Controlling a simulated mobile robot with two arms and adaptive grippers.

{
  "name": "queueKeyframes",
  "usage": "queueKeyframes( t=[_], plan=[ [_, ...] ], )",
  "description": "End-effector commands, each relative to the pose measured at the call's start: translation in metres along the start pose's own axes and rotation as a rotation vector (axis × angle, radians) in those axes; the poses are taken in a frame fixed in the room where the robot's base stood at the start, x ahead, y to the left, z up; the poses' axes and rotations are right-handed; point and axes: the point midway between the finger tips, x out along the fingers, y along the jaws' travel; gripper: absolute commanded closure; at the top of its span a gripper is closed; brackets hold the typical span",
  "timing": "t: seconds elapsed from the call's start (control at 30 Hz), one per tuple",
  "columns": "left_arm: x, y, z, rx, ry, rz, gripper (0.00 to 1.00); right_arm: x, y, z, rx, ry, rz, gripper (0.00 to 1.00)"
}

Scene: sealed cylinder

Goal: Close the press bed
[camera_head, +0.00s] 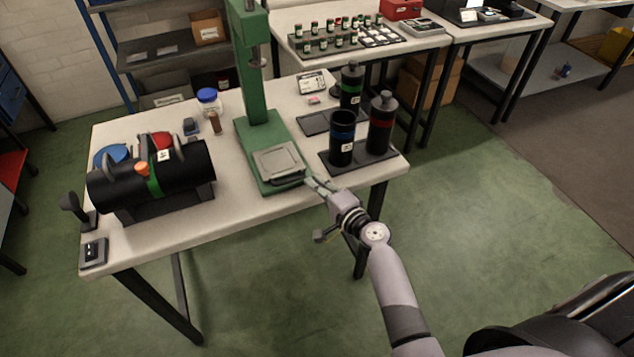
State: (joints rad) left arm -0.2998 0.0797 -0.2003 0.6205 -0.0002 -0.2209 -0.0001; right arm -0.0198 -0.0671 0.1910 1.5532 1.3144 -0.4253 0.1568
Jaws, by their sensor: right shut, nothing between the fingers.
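The green press (258,100) stands on the white table. Its press bed (277,162), a light grey square plate, sits on the green base at the front, with a handle-like bar at its near edge. My right gripper (312,184) is shut and empty. Its fingertips are at the right front corner of the bed, close to the bar; I cannot tell whether they touch it. My left gripper is not in view.
A black cylinder (185,177) lies in a cradle left of the press. A blue-lidded jar (208,102) stands behind. The table's front edge is near my gripper.

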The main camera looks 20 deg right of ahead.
Motion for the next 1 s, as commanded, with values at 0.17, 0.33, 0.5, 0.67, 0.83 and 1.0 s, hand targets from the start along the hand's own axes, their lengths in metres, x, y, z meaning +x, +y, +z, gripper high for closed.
queueKeyframes(
  t=[0.17, 0.33, 0.5, 0.67, 0.83, 1.0],
  plan=[
    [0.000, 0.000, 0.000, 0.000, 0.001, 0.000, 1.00, 0.000, 0.000, 0.000, 0.000, 0.000, 0.000, 1.00],
    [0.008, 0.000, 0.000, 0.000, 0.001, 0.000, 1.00, 0.019, 0.000, -0.004, -0.002, -0.001, -0.003, 1.00],
    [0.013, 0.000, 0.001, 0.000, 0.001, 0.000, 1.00, 0.043, -0.005, -0.008, -0.001, -0.001, -0.003, 1.00],
    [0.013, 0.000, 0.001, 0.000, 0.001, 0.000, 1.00, 0.046, -0.006, -0.009, 0.000, 0.000, -0.001, 1.00],
    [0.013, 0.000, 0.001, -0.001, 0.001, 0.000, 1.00, 0.045, -0.006, -0.009, 0.000, 0.000, -0.001, 1.00],
    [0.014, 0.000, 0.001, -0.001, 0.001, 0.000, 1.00, 0.046, -0.005, -0.008, 0.000, 0.000, 0.000, 1.00]
  ],
)
